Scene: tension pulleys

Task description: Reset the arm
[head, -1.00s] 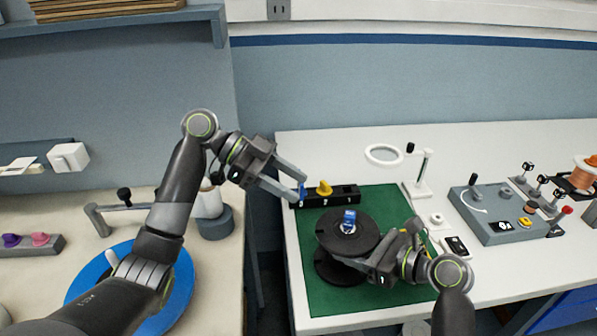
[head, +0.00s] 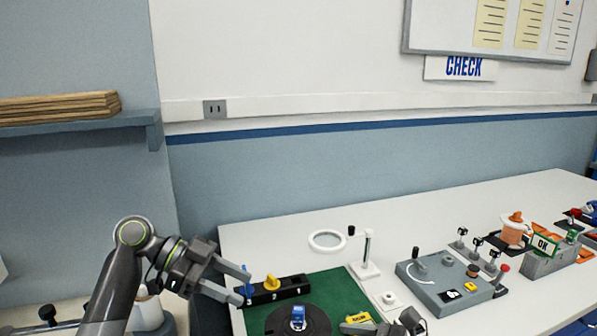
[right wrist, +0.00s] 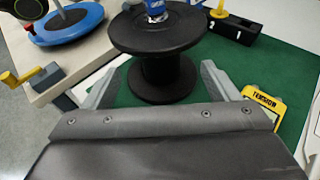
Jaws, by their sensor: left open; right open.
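My left gripper (head: 245,287) is open at the left end of a black rack (head: 290,287). A small blue piece (head: 247,291) stands between its fingertips, and I cannot tell whether they touch it. A yellow knob piece (head: 271,284) sits on the rack. My right gripper (right wrist: 160,75) is open in the right wrist view, with empty space between its fingers. A black spool (right wrist: 160,65) stands upright just beyond them, with a blue piece (right wrist: 156,10) on top. In the head view the spool (head: 275,322) is cut off by the bottom edge.
A green mat (head: 340,287) lies under the spool. A yellow tension gauge (right wrist: 264,105) is near the right finger. A ring magnifier stand (head: 366,262) and a grey control box (head: 440,285) stand to the right. A blue disc (right wrist: 70,22) is on the other table.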

